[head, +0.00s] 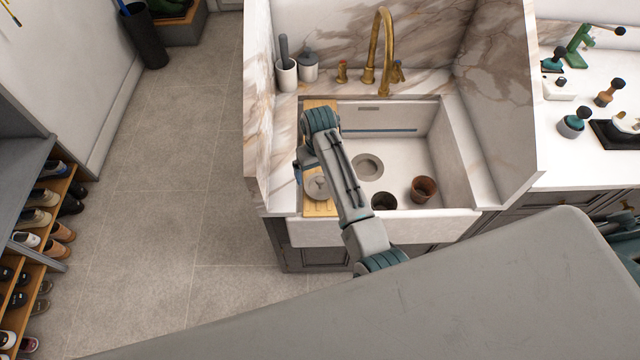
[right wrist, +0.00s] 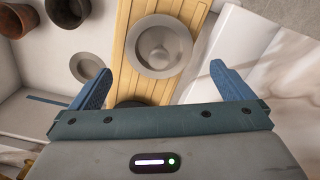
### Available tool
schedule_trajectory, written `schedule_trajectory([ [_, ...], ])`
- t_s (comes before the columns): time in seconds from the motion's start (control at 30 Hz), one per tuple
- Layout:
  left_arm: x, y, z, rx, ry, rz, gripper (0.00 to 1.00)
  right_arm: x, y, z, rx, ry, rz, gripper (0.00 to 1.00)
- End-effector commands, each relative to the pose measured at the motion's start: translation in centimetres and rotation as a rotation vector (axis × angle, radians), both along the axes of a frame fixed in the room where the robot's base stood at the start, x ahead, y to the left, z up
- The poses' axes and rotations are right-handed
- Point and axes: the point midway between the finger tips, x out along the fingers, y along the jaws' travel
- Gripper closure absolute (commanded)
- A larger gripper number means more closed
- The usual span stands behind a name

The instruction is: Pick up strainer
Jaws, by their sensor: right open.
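The strainer (head: 317,187) appears as a small grey round dish with a raised centre. It lies on a wooden board (head: 320,208) across the left side of the sink. In the right wrist view the strainer (right wrist: 158,46) lies ahead of and between the fingertips. My right gripper (right wrist: 161,69) is open and empty, with its blue fingers apart and not touching the strainer. In the head view my right arm partly hides the gripper and the board. My left gripper is not in view.
The white sink (head: 405,145) holds a brown pot (head: 423,189) and a dark pot (head: 384,201). A brass tap (head: 384,50) stands behind it. A marble side panel (head: 256,125) rises left of the board. A dark round thing (right wrist: 130,104) on the board is partly hidden.

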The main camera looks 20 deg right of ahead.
Motion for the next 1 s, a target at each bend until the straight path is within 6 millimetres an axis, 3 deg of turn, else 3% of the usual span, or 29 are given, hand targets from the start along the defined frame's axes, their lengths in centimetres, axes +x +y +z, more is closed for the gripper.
schedule_trajectory([
  [0.27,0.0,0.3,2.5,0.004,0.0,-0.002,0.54,-0.4,-0.2,-2.9,0.001,0.005,0.0,0.0],
  [0.4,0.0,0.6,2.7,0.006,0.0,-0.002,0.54,-0.3,-0.2,-4.7,0.0,0.002,0.0,0.0],
  [0.7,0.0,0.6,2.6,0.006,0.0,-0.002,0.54,-0.2,-0.2,-5.3,0.0,-0.001,0.0,0.0],
  [0.9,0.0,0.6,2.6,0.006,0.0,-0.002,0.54,-0.2,-0.2,-5.3,0.0,-0.001,0.0,0.36],
  [1.0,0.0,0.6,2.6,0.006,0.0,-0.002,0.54,-0.2,-0.1,-5.2,0.001,-0.001,0.0,0.36],
])
